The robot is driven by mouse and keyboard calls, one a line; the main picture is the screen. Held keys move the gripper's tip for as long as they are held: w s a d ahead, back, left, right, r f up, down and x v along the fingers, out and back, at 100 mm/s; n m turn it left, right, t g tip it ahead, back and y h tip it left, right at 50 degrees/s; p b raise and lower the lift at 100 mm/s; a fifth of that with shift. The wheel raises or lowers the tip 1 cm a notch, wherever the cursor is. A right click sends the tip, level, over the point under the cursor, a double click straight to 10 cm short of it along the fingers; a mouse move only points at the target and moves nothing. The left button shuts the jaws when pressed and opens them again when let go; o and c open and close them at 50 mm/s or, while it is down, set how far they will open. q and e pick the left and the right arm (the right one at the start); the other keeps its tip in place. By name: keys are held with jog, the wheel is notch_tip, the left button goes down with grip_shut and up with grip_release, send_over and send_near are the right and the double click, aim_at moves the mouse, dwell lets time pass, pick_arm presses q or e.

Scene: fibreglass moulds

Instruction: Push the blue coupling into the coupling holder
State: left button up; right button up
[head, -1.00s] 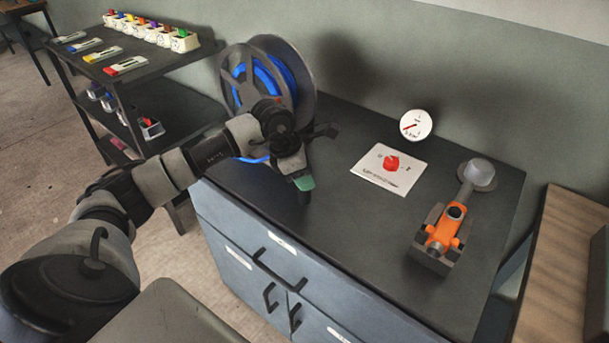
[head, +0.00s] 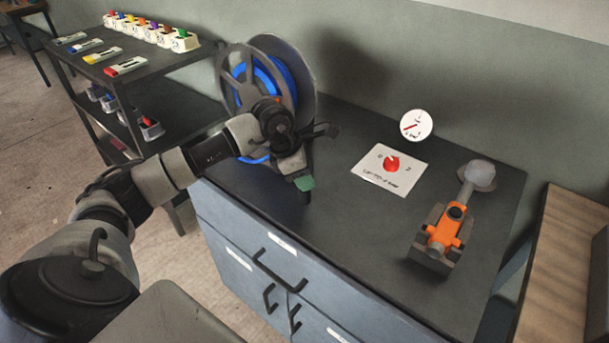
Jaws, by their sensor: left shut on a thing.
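My left gripper (head: 292,164) is at the right front of the hose reel (head: 268,80), over the dark cabinet top, pointing down. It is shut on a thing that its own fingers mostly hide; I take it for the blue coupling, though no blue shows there. A small green piece with a dark lower part (head: 304,190) is right at the fingertips. I cannot tell whether this is the coupling holder or part of what I hold. Blue hose is wound on the reel. My right gripper is not in view.
A white plate with a red knob (head: 391,163) lies on the cabinet top (head: 350,240), with a round gauge (head: 416,125) behind it. An orange fitting (head: 447,229) in a dark block stands at the right. A shelf unit (head: 150,65) holds small parts at the left.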

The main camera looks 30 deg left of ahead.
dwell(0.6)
pick_arm(q)
jog(key=shift+f+b, duration=0.65)
jog(key=shift+b, duration=0.05)
jog(key=o, duration=1)
jog(key=shift+r, duration=0.1)
jog(key=b+v, duration=0.1)
jog(key=v, duration=0.9)
jog(key=shift+s+r, duration=0.1)
jog(key=shift+r, duration=0.25)
